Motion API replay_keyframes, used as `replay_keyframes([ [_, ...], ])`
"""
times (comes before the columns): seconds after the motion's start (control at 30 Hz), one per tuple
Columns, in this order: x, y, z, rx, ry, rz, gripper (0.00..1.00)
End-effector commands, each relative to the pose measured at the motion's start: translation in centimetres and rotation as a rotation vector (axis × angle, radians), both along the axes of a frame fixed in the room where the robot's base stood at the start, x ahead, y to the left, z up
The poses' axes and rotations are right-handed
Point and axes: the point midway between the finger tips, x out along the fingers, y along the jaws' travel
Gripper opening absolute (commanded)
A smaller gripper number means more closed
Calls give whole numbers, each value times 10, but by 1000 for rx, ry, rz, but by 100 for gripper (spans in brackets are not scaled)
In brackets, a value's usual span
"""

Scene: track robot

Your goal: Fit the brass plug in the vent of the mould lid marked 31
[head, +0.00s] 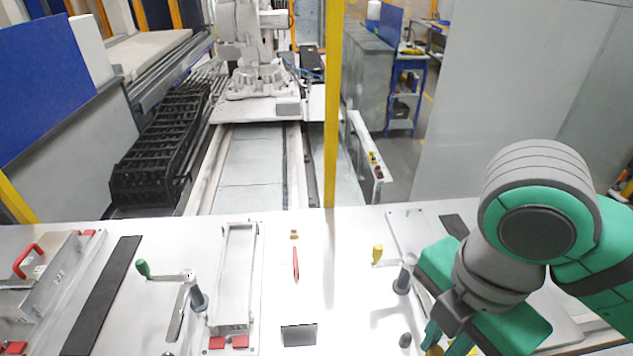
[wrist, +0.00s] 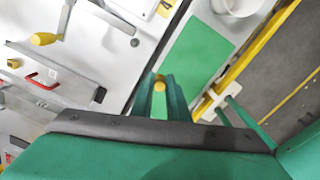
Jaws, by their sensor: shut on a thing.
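My gripper (wrist: 160,80) is shut on the brass plug (wrist: 159,86), whose round yellow end shows between the two green fingertips in the wrist view. In the head view my gripper (head: 436,343) is at the lower right, partly cut off by the frame edge. A metal lid with a red handle (wrist: 42,81) and a small white label lies at the left of the wrist view, apart from the plug. Another lid with a red handle (head: 28,262) lies at the far left of the head view. The numbers on the labels are too small to read, and I cannot make out a vent.
A green-knobbed crank clamp (head: 190,280) and a yellow-knobbed one (head: 400,270) stand up from the bench. A red marker (head: 296,264) lies between them. The wrist view shows a green mat (wrist: 195,62), a white container (wrist: 235,4) and a yellow edge rail (wrist: 245,62).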

Motion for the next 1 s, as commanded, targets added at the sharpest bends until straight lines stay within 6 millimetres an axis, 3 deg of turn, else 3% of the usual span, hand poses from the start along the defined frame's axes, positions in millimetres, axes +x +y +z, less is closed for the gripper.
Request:
replay_keyframes([
  [0.27, 94, 35, 7, -3, 0, 192, 0],
  [0.7, 256, 128, 0, -3, -1, 509, 0],
  [0.83, 291, 154, -1, -3, -2, 581, 0],
  [1.0, 318, 174, -2, -3, -1, 639, 0],
])
